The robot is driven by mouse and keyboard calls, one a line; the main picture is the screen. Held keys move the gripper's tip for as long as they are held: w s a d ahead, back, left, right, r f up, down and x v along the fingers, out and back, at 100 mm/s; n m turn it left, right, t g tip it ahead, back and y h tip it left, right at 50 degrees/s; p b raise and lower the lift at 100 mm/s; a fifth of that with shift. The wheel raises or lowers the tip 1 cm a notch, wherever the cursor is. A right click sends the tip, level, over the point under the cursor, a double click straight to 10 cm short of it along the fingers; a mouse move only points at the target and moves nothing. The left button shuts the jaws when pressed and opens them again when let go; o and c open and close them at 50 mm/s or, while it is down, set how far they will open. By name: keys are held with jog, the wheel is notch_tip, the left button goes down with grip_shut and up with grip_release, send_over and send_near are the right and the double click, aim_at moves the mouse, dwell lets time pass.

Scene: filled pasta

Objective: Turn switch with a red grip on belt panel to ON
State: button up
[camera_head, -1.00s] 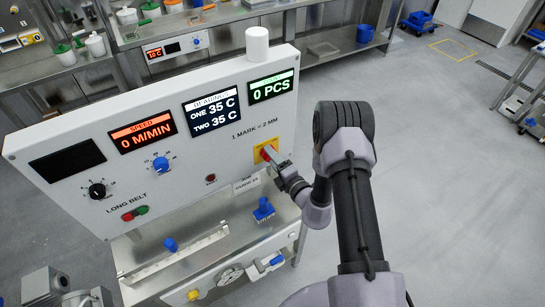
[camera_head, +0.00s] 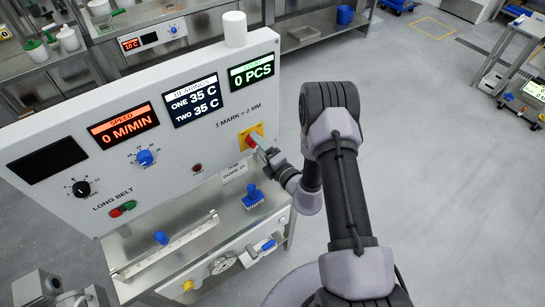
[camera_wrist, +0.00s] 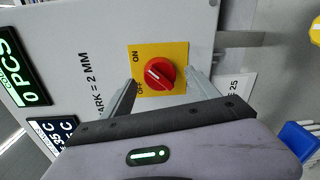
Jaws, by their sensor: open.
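The switch with the red grip (camera_wrist: 155,75) sits on a yellow plate (camera_wrist: 178,55) lettered ON and OFF, at the right end of the white belt panel (camera_head: 70,125). In the wrist view its round red knob carries a short white mark, on the side towards the lettering; I cannot tell exactly which word it points at. My gripper (camera_wrist: 162,79) is open, with one finger on either side of the knob and visible gaps between. In the head view my gripper (camera_head: 262,149) is at the yellow plate and partly hides the switch.
The panel also bears a black dial (camera_head: 81,188), a blue dial (camera_head: 145,158), red and green buttons (camera_head: 123,209) and lit displays reading 0 M/MIN and 0 PCS. A blue-handled piece (camera_head: 252,195) stands on the metal ledge below. Open floor lies to the right.

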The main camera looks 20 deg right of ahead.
jog(key=v, duration=1.6)
jog(key=shift+r, duration=0.1)
